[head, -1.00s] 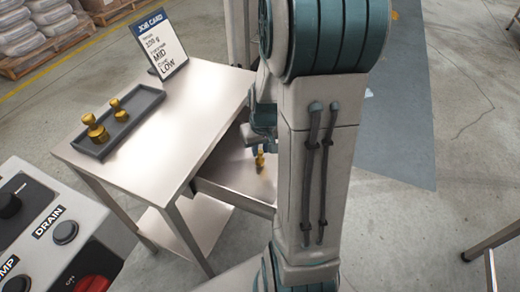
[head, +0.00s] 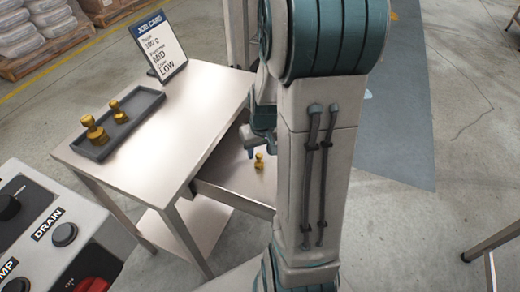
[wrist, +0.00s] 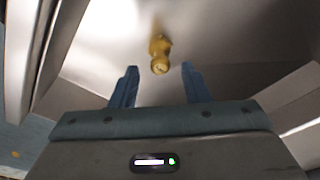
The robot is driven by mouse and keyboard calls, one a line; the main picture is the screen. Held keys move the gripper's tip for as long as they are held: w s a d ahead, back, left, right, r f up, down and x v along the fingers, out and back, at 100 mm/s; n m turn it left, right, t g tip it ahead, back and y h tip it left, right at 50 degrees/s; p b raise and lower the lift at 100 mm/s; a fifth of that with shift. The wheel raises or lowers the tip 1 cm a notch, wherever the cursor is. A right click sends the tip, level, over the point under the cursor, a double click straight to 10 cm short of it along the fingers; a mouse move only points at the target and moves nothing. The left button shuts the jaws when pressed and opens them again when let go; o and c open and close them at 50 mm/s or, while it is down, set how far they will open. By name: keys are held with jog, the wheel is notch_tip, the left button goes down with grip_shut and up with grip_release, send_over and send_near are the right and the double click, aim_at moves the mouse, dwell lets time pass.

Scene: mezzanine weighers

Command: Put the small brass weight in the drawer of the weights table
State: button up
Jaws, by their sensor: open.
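The small brass weight (head: 259,161) stands in the open drawer (head: 235,196) of the weights table (head: 190,100). In the wrist view the small brass weight (wrist: 160,52) shows ahead of and between the two blue fingertips of my gripper (wrist: 159,82), with a gap on both sides. My gripper is open and empty. In the head view my gripper (head: 250,153) is at the weight, partly hidden by my arm. The right part of the drawer is also hidden behind my arm.
A dark tray (head: 140,112) on the table holds two larger brass weights (head: 95,130). A job card (head: 160,45) stands at the table's back. A control box with DRAIN and PUMP buttons (head: 50,235) is at lower left. Floor on the right is mostly clear.

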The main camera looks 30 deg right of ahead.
notch_tip(320, 180, up, 11)
jog(key=s+p, duration=0.2)
jog(key=s+a+r+n, duration=0.1)
jog(key=s+a+r, duration=0.3)
jog(key=s+a, duration=0.6)
jog(key=shift+a, duration=1.25)
jog(key=shift+c, duration=0.6)
jog(key=shift+a+n, duration=0.1)
jog(key=shift+n, duration=0.2)
